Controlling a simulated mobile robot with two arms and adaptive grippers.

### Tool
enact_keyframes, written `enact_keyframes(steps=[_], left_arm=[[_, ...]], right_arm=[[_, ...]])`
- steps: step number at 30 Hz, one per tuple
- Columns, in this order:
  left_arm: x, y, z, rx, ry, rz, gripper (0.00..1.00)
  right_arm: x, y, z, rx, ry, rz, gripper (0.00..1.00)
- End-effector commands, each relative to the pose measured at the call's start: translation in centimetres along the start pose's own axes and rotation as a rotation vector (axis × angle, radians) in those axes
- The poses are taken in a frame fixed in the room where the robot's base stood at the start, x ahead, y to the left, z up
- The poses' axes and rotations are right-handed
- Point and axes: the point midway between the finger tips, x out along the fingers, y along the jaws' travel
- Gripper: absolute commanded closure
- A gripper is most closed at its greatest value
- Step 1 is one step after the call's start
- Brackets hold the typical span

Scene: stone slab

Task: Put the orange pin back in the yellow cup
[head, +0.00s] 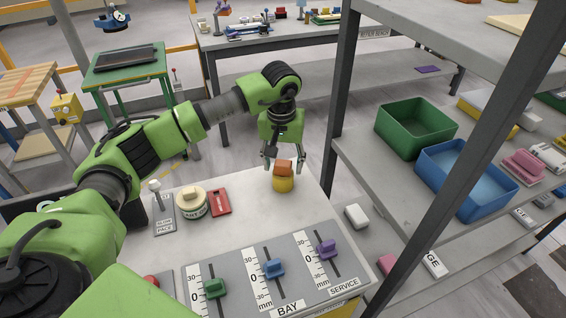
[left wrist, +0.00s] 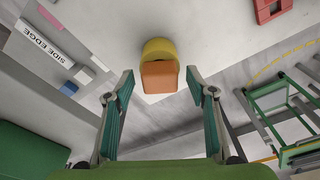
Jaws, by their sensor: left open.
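The orange pin (head: 284,167) is a blocky orange piece that shows at the top of the yellow cup (head: 283,184), near the far right corner of the stone slab (head: 250,222). In the left wrist view the pin (left wrist: 159,76) overlaps the yellow cup (left wrist: 159,47); how deep it sits in the cup cannot be told. My left gripper (head: 285,164) is above the cup, fingers pointing down. In the left wrist view its fingers (left wrist: 160,90) are spread apart, with the pin between and ahead of them and no visible contact. My right gripper is not in view.
Left of the cup are a round cream-topped piece (head: 192,204) and a red block (head: 220,202). A panel with green (head: 215,288), blue (head: 274,268) and purple (head: 326,249) sliders lies in front. A dark shelf post (head: 344,80) stands right of the gripper.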

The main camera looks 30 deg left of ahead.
Motion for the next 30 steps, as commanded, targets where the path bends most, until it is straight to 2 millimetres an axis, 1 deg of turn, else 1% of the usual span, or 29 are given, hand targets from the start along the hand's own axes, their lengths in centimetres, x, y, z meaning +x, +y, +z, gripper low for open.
enact_keyframes(steps=[5,12,15,18,23,30], left_arm=[[-2.5,0.0,-0.2,0.001,0.006,0.002,0.49],[-7.7,0.0,-0.1,0.000,0.007,0.002,0.49],[-9.5,0.0,-0.1,0.001,0.005,0.002,0.49],[-10.8,0.0,-0.1,0.001,0.003,0.001,0.49],[-11.8,0.0,-0.1,0.000,0.003,0.001,0.49],[-11.9,0.0,0.0,0.000,0.001,0.001,0.49]], right_arm=[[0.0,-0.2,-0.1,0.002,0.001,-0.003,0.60],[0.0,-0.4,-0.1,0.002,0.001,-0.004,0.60],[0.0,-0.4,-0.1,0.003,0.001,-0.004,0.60],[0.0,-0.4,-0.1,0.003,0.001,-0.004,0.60],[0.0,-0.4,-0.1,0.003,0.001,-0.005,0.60],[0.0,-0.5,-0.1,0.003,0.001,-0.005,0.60]])
